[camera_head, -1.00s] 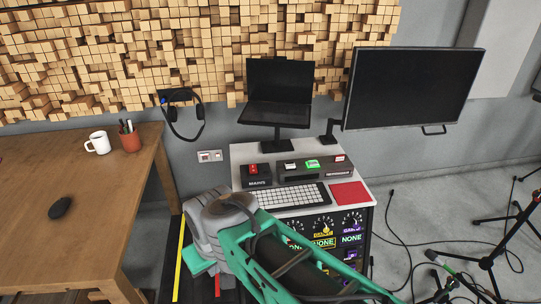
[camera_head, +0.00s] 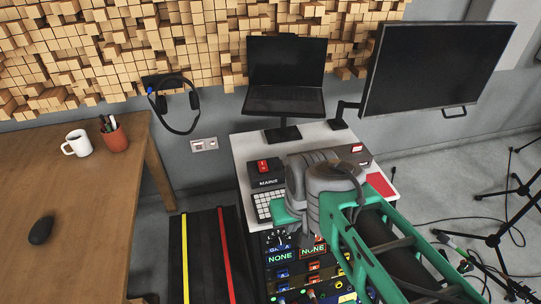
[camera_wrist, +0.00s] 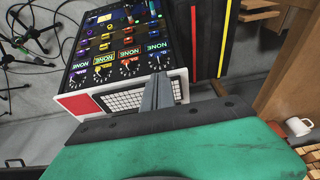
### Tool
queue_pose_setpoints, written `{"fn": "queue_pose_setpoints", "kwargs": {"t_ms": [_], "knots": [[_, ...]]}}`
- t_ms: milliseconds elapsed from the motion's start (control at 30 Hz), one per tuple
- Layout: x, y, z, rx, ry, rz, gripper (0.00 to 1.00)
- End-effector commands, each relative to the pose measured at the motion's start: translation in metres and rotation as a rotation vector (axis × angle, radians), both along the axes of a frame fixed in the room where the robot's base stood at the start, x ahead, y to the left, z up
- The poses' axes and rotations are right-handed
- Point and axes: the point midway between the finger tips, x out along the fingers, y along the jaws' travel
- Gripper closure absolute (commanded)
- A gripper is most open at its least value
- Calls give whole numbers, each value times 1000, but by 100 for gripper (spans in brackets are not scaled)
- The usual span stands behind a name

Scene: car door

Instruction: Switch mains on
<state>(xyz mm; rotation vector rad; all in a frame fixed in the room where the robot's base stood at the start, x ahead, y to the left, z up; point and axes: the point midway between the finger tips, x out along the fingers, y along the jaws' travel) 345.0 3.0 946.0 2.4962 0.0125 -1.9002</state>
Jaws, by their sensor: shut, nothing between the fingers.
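The mains box (camera_head: 266,172) is a small black box labelled MAINS with a red rocker switch (camera_head: 263,165) on top. It stands at the back left of the white desk top in the head view. The switch's position is too small to tell. In the wrist view the box is not visible. My gripper (camera_wrist: 159,77) shows there as two grey fingers pressed together and empty, over the edge of the keyboard. In the head view my wrist is in front of the desk, to the right of and nearer than the mains box, and the fingertips are hidden.
The keyboard (camera_head: 268,206) is partly covered by my arm. A laptop (camera_head: 285,75) on a stand and a large monitor (camera_head: 437,68) rise behind the desk. A red pad (camera_head: 381,186) lies at the right. A wooden table (camera_head: 90,205) with a mug (camera_head: 77,143) stands left.

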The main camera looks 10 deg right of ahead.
Motion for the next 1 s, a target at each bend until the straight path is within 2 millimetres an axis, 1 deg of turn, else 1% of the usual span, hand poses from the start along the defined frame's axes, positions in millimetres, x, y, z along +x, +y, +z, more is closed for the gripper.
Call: {"fn": "queue_pose_setpoints", "kwargs": {"t_ms": [100,167,233,267,367,400,467,500,600,700,800,1000], "knots": [[0,0,0,0,0,0,100],[5,0,2,0,-1,0,100],[23,-2,10,0,-8,-3,100],[36,-4,14,0,-13,-5,100],[97,-5,28,0,-36,-6,100],[127,-5,31,0,-47,-6,100],[172,-6,31,0,-67,-8,100],[201,-7,29,0,-80,-8,100],[260,-8,17,-1,-110,-9,100],[298,-10,6,0,-133,-10,100],[314,-10,1,-1,-146,-10,100],[316,-10,1,-1,-149,-9,100]]}}
